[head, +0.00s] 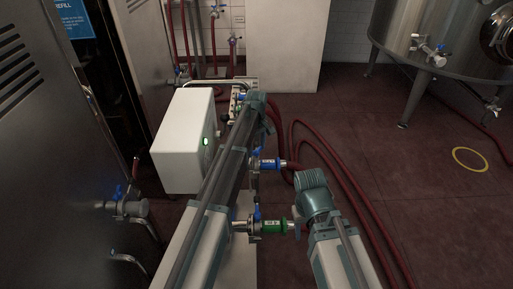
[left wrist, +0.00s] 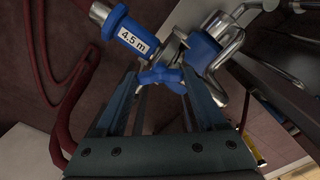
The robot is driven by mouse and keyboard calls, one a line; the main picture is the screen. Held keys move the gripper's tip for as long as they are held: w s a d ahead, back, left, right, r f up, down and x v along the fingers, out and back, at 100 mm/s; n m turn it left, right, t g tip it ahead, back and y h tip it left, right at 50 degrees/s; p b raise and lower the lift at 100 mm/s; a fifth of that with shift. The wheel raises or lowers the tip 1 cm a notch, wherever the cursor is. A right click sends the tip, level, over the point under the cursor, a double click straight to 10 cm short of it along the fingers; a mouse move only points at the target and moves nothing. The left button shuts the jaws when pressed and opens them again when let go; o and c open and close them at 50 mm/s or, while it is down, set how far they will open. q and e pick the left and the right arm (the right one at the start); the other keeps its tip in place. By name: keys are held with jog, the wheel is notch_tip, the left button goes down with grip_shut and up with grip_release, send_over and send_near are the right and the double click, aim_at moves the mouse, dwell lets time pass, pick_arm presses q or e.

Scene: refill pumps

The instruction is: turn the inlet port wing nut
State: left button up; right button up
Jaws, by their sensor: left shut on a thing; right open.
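The blue wing nut (left wrist: 160,76) sits between the fingertips of my left gripper (left wrist: 163,85) in the left wrist view, on a metal clamp beside a blue collar (left wrist: 132,36) marked 4.5 m. In the head view my left gripper (head: 258,108) reaches over the pump cart; its fingertips and the wing nut are hard to make out there. The blue collar (head: 269,164) shows below it, and a green collar (head: 272,226) sits on the nearer port. My right gripper (head: 312,188) is open and empty, just right of the green collar.
A white pump box (head: 182,140) with a green light stands left of my left arm. A blue valve body (left wrist: 203,52) is close right of the nut. Red hoses (head: 335,160) run along the floor at right. Steel cabinets stand at left, a tank (head: 430,60) at back right.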

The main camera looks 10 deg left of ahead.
aim_at(257, 149)
pick_arm(q)
jog(key=n, duration=0.4)
jog(key=shift+n, duration=2.6)
jog(key=o, duration=1.3)
notch_tip(257, 149, up, 14)
jog(key=p, duration=1.4)
